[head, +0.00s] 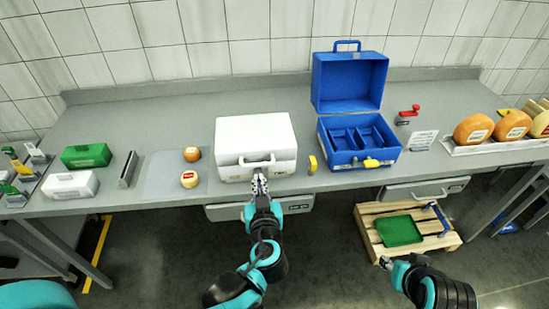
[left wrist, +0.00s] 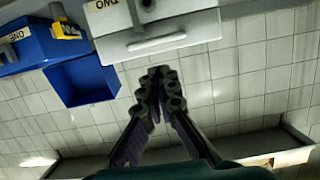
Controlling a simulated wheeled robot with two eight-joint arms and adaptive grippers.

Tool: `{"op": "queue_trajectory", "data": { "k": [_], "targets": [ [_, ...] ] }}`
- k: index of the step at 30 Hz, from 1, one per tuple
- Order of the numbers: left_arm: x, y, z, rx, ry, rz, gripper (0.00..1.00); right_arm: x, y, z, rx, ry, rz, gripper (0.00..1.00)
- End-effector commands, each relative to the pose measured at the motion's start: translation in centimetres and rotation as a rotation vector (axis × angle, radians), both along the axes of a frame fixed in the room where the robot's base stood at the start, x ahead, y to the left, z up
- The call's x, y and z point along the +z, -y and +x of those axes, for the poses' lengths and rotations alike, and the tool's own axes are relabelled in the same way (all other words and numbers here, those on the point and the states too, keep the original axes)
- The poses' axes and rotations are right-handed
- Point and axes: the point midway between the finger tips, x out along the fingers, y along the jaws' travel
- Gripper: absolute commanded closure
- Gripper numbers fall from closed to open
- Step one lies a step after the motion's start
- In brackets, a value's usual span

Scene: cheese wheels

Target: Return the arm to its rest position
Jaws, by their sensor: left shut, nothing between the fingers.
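My left gripper (head: 260,184) is shut and empty at the table's front edge, just in front of the closed white case (head: 255,136) and close below its handle. In the left wrist view the same gripper (left wrist: 158,84) has its fingertips together with nothing between them, and the white case (left wrist: 160,42) is beyond them. I cannot tell from the head view whether the fingers touch the handle. My right gripper (head: 388,262) is low at the right, in front of the table, near the pallet. Its fingers are too small to read.
An open blue case (head: 330,152) stands right of the white case, with a yellow latch in front. Two small cheeses (head: 189,179) lie on a mat (head: 160,184) at the left. Large cheese wheels (head: 473,129) stand at the right. A wooden pallet (head: 372,220) with a green tray (head: 399,230) is below.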

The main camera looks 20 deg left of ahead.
Motion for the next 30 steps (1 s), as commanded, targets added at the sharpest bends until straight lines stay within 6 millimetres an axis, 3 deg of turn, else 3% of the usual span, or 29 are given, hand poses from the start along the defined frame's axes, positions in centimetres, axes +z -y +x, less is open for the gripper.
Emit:
{"op": "queue_trajectory", "data": {
  "k": [8,14,21,26,30],
  "targets": [
    [-0.8,-0.9,-0.4,0.013,-0.071,-0.002,1.00,0.0,0.0,0.0,0.000,0.000,0.000,0.60],
    [-3.9,-2.8,-3.6,-0.021,-0.401,-0.042,1.00,0.0,0.0,0.0,0.000,0.000,0.000,0.60],
    [-4.8,-0.1,-8.7,-0.267,-0.673,-0.140,1.00,0.0,0.0,0.0,0.000,0.000,0.000,0.60],
    [-4.1,1.7,-10.2,-0.385,-0.710,-0.170,1.00,0.0,0.0,0.0,0.000,0.000,0.000,0.60],
    [-4.0,2.0,-10.4,-0.401,-0.712,-0.173,1.00,0.0,0.0,0.0,0.000,0.000,0.000,0.60]
  ]
}}
